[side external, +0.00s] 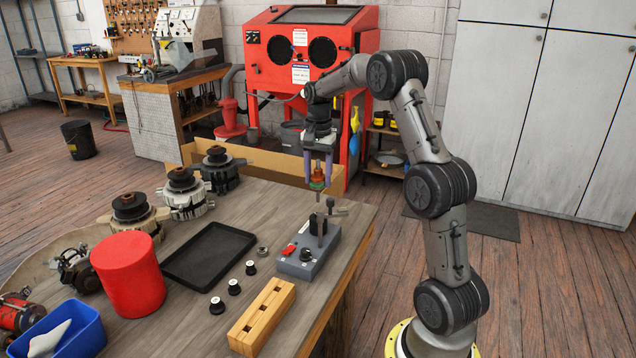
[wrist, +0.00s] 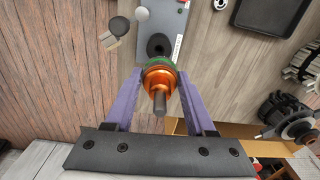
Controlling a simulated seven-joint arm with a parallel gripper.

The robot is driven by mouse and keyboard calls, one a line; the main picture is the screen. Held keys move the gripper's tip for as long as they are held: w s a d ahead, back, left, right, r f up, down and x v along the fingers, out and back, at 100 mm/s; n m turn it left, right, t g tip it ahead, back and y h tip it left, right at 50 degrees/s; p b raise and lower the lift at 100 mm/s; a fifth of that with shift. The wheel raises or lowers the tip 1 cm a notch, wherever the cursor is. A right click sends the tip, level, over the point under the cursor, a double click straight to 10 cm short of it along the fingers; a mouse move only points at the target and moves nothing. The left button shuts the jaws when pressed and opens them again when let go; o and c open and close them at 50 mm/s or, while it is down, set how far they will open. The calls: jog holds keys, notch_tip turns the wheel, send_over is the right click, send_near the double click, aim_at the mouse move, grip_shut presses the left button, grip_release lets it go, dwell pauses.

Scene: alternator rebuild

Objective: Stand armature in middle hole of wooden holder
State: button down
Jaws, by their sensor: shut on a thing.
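My gripper (side external: 318,172) has purple fingers shut on the armature (side external: 318,180), a part with copper and green bands and a grey shaft. In the wrist view the armature (wrist: 159,80) sits between the fingertips, its shaft end towards the camera. In the side view it hangs upright above the grey tester box (side external: 308,252), its lower shaft close to the box's top fixture; I cannot tell whether they touch. The wooden holder (side external: 262,318), a light block with square holes in a row, lies at the table's front, nearer the camera than the box. Its holes look empty.
Several small black-and-white parts (side external: 234,287) lie left of the holder. A black tray (side external: 208,256), a red canister (side external: 130,272) and a blue bin (side external: 62,335) stand further left. Alternators (side external: 186,194) line the back. A cardboard box (side external: 262,160) stands behind the table.

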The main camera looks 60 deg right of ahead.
jog(key=s+a+f+n, duration=0.15)
jog(key=a+n, duration=0.25)
jog(key=a, duration=1.2)
jog(key=a+f+n, duration=0.2)
jog(key=a+n, duration=0.2)
jog(key=a, duration=1.1)
jog(key=shift+w+f, duration=0.15)
jog(key=shift+f, duration=1)
jog(key=shift+w+f, duration=0.1)
jog(key=shift+f, duration=1)
jog(key=shift+f, duration=2.8)
